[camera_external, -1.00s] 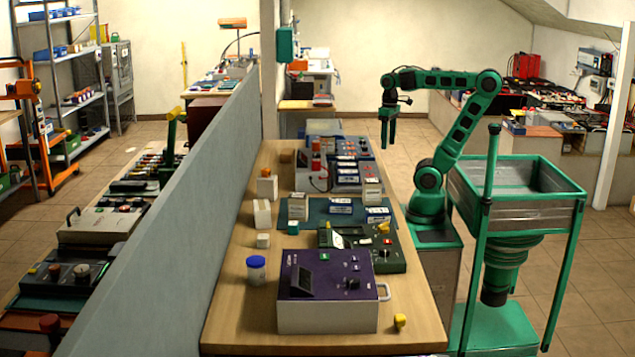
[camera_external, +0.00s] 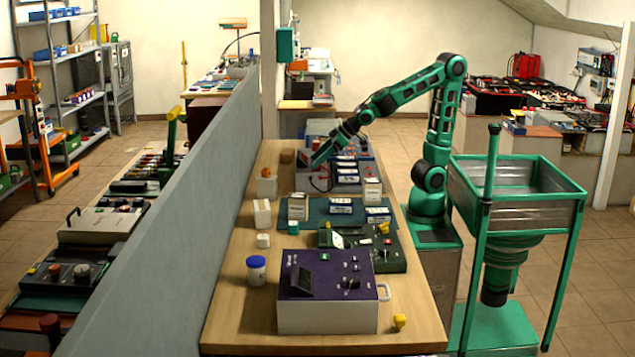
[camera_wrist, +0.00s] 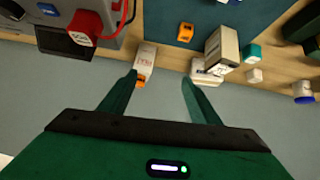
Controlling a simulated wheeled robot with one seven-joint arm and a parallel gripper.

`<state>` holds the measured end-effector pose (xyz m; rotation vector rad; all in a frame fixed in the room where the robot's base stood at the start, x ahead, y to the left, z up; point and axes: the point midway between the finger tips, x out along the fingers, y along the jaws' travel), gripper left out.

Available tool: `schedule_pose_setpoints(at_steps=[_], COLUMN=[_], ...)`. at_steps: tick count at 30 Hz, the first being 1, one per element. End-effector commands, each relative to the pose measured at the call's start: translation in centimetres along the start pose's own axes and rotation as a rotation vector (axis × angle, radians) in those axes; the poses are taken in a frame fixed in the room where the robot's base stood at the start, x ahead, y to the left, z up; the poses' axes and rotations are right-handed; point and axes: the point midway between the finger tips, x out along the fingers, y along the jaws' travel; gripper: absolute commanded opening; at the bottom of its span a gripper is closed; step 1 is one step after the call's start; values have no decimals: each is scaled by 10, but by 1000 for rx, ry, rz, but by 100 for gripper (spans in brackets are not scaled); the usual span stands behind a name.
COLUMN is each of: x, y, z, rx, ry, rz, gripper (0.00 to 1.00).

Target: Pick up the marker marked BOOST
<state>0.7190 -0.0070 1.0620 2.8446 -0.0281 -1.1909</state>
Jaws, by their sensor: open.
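I cannot read BOOST on any object in these views. My gripper (camera_external: 318,160) reaches low over the far part of the bench, beside the grey device. In the wrist view my gripper (camera_wrist: 158,77) is open, with nothing held between its fingers. A white block (camera_wrist: 146,60) with red lettering lies just beyond the left fingertip, with an orange piece (camera_wrist: 140,83) at its near end. A red piece (camera_wrist: 84,26) with a white label, too small to read surely, is on the grey device at upper left. An orange block (camera_wrist: 186,33) sits on the dark mat.
The wooden bench (camera_external: 233,300) holds a purple box device (camera_external: 325,312), a blue-capped jar (camera_external: 256,272), several white blocks and boxes, and a yellow piece (camera_external: 400,321). A tall grey partition (camera_external: 190,230) runs along its left side. The front-left bench area is clear.

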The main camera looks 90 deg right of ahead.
Motion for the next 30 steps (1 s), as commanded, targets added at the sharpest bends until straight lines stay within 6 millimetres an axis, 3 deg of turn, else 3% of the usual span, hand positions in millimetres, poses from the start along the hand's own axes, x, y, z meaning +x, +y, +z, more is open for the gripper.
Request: schedule_pose_setpoints(at_steps=[1, 6, 13, 15, 21, 30], x=[7, 11, -4, 17, 54, 98], y=[-33, -125, -225, -219, -221, -224], z=[-9, -34, -40, -22, 15, 57], rx=[-40, -115, -171, -169, -168, -166], ry=[55, 235, 409, 399, 400, 403], rz=[-46, -188, -364, -350, -350, -349], gripper=[57, 57, 57, 57, 57, 57])
